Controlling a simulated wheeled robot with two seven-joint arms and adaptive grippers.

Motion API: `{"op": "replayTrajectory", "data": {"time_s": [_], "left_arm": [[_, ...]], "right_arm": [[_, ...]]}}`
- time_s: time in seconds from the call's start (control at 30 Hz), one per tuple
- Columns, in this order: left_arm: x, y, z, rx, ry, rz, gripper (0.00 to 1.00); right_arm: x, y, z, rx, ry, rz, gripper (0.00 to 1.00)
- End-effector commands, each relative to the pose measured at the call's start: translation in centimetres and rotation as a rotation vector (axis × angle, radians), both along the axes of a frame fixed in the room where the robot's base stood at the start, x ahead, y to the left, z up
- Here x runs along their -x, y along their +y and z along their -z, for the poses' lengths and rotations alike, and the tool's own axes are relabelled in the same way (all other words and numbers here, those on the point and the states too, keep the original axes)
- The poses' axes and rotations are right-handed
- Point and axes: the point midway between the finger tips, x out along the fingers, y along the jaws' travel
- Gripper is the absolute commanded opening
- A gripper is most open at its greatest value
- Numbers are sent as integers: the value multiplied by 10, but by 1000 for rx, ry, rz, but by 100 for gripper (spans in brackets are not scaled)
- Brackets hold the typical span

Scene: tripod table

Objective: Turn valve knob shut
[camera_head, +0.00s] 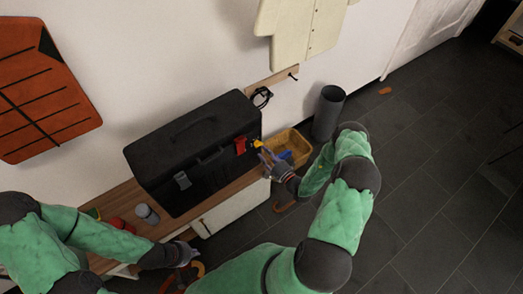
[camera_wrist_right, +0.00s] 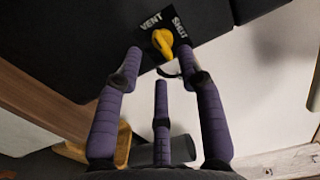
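The yellow valve knob (camera_wrist_right: 163,43) is on a black plate lettered VENT and SHUT (camera_wrist_right: 181,28). In the head view the knob (camera_head: 258,143) shows small at the right end of a black case (camera_head: 190,150). My right gripper (camera_wrist_right: 160,75) has three purple fingers spread open. Its fingertips are near the knob, two on either side of it and one below; no contact is clear. In the head view the right gripper (camera_head: 268,160) is beside the case's end. My left gripper (camera_head: 187,250) is low by the bench's front edge; its fingers are too dark to read.
The case stands on a wooden bench (camera_head: 185,218) against the wall. A grey cup (camera_head: 147,213) and red items are at its left. A yellow basket (camera_head: 290,142) and a dark cylindrical bin (camera_head: 328,112) stand right of the bench. Orange objects lie near my left gripper.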

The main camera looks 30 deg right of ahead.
Motion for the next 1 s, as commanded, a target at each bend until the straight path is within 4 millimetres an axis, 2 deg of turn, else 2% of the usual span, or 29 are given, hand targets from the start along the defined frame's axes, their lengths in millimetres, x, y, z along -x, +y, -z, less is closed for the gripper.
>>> {"op": "replayTrajectory", "data": {"time_s": [0.1,0.23,0.6,0.67,0.73,0.77,1.0], "left_arm": [[0,0,5,0,0,0,0],[0,0,7,0,0,0,0],[0,0,8,0,0,0,0],[0,0,8,0,0,0,0],[0,0,8,0,0,0,0],[0,0,8,0,0,0,0],[0,0,7,0,0,0,0]], "right_arm": [[-17,3,1,-1,-2,-3,39],[-27,4,1,0,-1,-2,39],[-32,4,0,-2,0,-1,39],[-32,4,0,-2,0,-1,24],[-32,4,0,-2,0,-1,5],[-32,4,0,-2,0,-1,0],[-32,5,0,-5,1,-1,0]]}}
